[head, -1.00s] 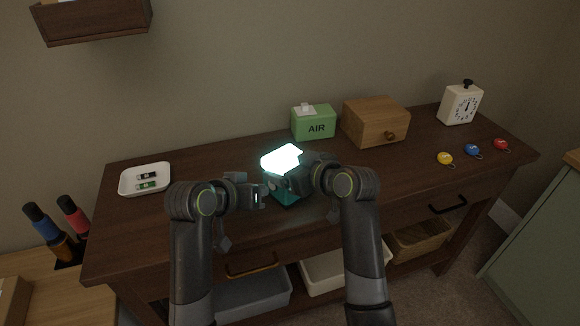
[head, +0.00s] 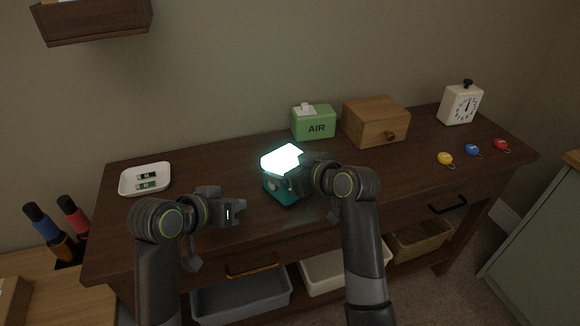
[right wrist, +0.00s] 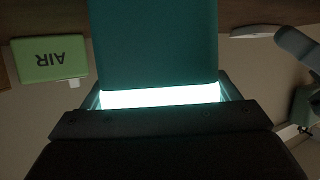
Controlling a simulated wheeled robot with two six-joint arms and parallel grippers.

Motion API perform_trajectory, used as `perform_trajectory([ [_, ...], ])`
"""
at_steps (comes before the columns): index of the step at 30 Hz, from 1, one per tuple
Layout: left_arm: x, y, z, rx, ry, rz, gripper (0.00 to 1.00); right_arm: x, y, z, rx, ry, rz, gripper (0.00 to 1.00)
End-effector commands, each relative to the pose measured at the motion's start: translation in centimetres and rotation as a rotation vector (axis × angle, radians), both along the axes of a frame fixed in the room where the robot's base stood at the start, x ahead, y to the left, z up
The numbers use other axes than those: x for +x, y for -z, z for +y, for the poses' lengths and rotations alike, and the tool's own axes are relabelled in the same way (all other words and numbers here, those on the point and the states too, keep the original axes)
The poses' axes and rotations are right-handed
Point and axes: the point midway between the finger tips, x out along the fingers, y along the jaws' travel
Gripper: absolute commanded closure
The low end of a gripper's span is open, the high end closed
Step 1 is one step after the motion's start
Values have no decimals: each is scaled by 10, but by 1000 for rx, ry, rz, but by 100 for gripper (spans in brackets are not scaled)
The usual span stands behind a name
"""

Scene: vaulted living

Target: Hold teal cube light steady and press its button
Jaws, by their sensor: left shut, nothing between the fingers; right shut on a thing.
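The teal cube light (head: 287,192) stands on the dark wooden table, its top glowing bright white. A round grey button (head: 272,186) shows on its front left side. My right gripper (head: 291,181) is shut on the cube light from the right, near its top. In the right wrist view the teal body (right wrist: 157,45) fills the middle, with the glowing band (right wrist: 160,97) between the fingers. My left gripper (head: 241,211) is shut and empty, left of the cube light and apart from it. Part of the cube is hidden behind my right gripper.
A white tray (head: 124,188) with two small batteries lies at the left. A green AIR box (head: 314,126), a wooden drawer box (head: 372,122) and a clock (head: 460,105) stand behind and right. Yellow, blue and red tags (head: 472,150) lie at the right. The table's front edge is near.

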Motion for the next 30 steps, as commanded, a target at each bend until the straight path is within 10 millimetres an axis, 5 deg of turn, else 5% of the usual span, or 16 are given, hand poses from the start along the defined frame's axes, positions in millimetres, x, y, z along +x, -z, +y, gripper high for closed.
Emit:
perform_trajectory([
  [13,-4,0,4,0,0,0,100,0,0,0,0,0,0,44],
  [14,-4,0,4,0,0,0,100,0,0,0,0,0,0,16],
  [18,-4,0,4,-1,1,0,100,0,0,0,0,0,0,0],
  [30,-4,0,4,-1,1,0,100,-9,-5,-9,0,1,-3,0],
])
